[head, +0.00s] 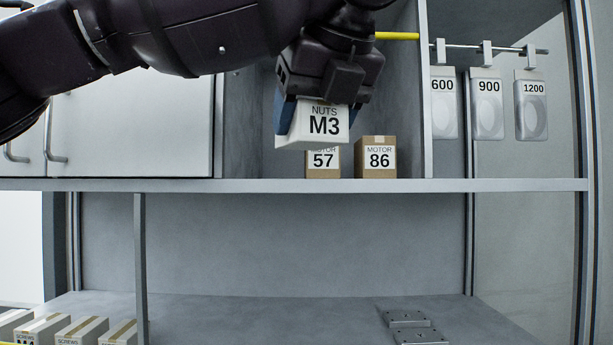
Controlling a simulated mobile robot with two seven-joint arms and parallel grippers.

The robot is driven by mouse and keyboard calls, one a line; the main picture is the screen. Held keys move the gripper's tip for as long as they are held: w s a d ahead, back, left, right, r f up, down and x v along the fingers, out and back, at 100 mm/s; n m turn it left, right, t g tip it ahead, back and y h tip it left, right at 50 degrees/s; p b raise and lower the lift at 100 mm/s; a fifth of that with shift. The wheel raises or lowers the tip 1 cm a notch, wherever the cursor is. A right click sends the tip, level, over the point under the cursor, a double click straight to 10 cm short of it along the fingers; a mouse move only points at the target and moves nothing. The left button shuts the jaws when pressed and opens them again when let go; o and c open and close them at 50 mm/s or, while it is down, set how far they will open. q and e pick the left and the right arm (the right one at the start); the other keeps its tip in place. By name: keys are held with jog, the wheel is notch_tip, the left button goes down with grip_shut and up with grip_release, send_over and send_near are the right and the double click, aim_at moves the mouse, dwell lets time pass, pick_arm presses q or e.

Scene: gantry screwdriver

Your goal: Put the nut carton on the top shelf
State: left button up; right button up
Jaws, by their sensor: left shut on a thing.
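The nut carton (325,124) is a white box labelled "NUTS M3". My left gripper (313,116) is shut on it, with blue fingers at its sides, and holds it slightly tilted in front of the middle shelf bay. The grey shelf (270,186) runs across the picture below the carton. The carton partly hides a brown box behind it. My right gripper is not in view.
Brown motor boxes "57" (322,162) and "86" (376,158) stand on the shelf. White pouches (487,108) hang from a rod at right. A white cabinet door (130,125) is at left. Screw boxes (80,331) and metal plates (412,325) lie below.

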pick_arm(q)
jog(key=w+a+p, duration=0.1)
jog(key=w+a, duration=0.1)
jog(key=w, duration=0.3)
jog(key=w+a+p, duration=0.1)
jog(key=w+a, duration=0.1)
jog(key=w, duration=0.3)
jog(key=w+a+p, duration=0.1)
jog(key=w+a, duration=0.1)
jog(key=w, duration=0.3)
jog(key=shift+w+a, duration=0.3)
jog(key=shift+w, duration=0.2)
jog(key=shift+w+a+f, duration=0.1)
jog(key=shift+w+f, duration=0.05)
jog(key=shift+f, duration=0.15)
notch_tip(320, 180, down, 3)
jog(key=shift+r+p, duration=0.1)
jog(key=shift+p, duration=0.3)
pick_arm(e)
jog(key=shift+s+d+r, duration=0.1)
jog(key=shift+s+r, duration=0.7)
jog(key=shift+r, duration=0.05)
pick_arm(q)
jog(key=o, duration=0.9)
jog(key=shift+f, duration=0.2)
